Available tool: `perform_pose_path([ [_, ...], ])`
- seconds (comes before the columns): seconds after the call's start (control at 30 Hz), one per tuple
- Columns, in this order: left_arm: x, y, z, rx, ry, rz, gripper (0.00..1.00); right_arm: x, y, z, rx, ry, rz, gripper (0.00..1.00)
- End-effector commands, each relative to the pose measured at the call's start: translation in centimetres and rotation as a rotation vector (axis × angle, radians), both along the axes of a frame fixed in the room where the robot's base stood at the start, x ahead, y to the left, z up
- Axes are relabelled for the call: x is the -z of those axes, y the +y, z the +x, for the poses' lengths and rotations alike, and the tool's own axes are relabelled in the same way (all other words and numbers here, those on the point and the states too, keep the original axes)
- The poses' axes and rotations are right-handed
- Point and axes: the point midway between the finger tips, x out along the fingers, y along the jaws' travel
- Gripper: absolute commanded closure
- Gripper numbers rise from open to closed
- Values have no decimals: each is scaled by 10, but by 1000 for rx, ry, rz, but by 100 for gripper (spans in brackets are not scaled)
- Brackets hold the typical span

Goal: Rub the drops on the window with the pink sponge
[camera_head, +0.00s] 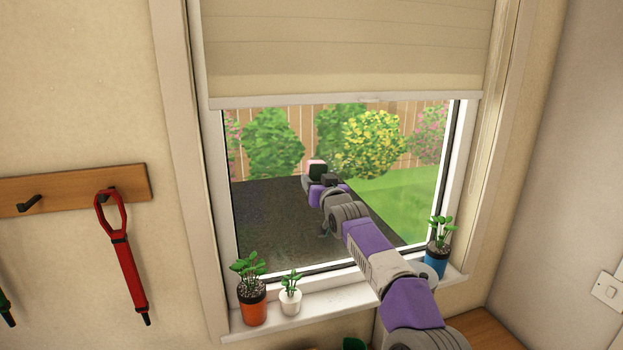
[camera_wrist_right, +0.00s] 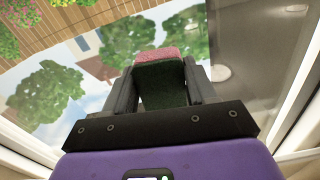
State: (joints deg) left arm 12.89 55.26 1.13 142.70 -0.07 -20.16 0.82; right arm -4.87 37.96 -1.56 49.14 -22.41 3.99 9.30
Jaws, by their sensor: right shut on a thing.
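The window (camera_head: 270,220) fills the middle of the head view, with its lower pane showing below a lowered blind. My right gripper (camera_head: 318,172) is in front of the pane. It is shut on the pink sponge (camera_head: 316,163), which has a pink face and a dark green body. In the wrist view the sponge (camera_wrist_right: 161,54) sits between both fingers, pink side outward, facing the glass. I cannot tell whether it touches the pane. No drops can be made out clearly on the glass. My left gripper is not in view.
On the sill (camera_head: 325,303) stand an orange pot (camera_head: 253,308), a white pot (camera_head: 290,301) and a blue pot (camera_head: 437,262), each with a plant. A red strap (camera_head: 128,270) hangs from a wooden hook rail (camera_head: 75,190) at left. The blind (camera_head: 350,50) covers the upper window.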

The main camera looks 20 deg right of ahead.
Motion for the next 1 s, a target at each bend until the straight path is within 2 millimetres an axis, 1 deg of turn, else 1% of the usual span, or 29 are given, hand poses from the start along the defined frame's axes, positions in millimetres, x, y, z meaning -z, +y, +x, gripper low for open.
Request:
perform_pose_path([
  [0.03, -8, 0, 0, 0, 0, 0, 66, -2, -10, 1, 8, 3, -1, 68],
  [0.1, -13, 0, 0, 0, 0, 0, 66, -2, -16, 2, 9, 3, -2, 68],
  [0.37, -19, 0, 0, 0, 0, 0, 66, 1, -26, 2, 11, 2, -4, 68],
  [0.73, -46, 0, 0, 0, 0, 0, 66, 0, -58, 2, 12, 3, -2, 68],
  [1.0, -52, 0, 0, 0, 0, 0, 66, 1, -64, 1, 8, 3, -3, 68],
])
